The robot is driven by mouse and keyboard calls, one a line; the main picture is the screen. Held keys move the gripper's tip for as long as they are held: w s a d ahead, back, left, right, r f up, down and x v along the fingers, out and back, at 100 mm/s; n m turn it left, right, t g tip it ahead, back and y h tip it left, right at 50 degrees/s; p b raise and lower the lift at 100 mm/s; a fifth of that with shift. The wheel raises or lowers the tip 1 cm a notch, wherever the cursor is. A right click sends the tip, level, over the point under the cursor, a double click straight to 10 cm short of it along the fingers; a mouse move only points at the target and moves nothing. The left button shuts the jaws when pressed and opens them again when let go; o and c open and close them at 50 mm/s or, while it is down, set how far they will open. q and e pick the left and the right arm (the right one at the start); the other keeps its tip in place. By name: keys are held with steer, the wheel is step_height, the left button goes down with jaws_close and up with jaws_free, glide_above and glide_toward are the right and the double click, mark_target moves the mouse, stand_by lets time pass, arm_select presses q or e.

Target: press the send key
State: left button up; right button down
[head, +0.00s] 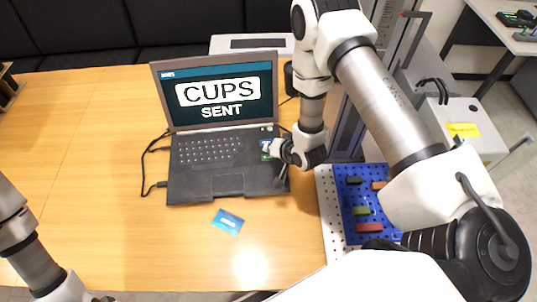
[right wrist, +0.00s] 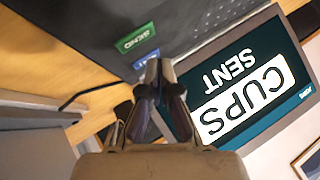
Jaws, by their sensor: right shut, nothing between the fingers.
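The black laptop (head: 226,165) stands open on the table. Its screen (head: 219,92) reads "CUPS SENT". A green key marked SEND (right wrist: 135,38) lies on its deck in the right wrist view, with a blue key (right wrist: 146,59) beside it. In the head view the green key (head: 266,157) is at the right of the keyboard, partly covered by my right gripper (head: 272,149). The gripper is shut and empty, and its fingertips (right wrist: 156,66) are close to the blue key; contact cannot be told. My left arm is at the lower left, its fingers cut off.
A blue card (head: 228,221) lies in front of the laptop. A pegboard (head: 331,215) with a blue tray of coloured blocks is at the right. Cables run along the laptop's left side. The left part of the table (head: 80,130) is clear.

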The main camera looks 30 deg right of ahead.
mark_target(270, 158)
step_height(270, 158, up, 4)
steer(key=shift+f+p, duration=0.15)
steer(key=shift+p, duration=0.9)
steer(key=shift+f, duration=0.1)
steer(key=shift+s, duration=0.1)
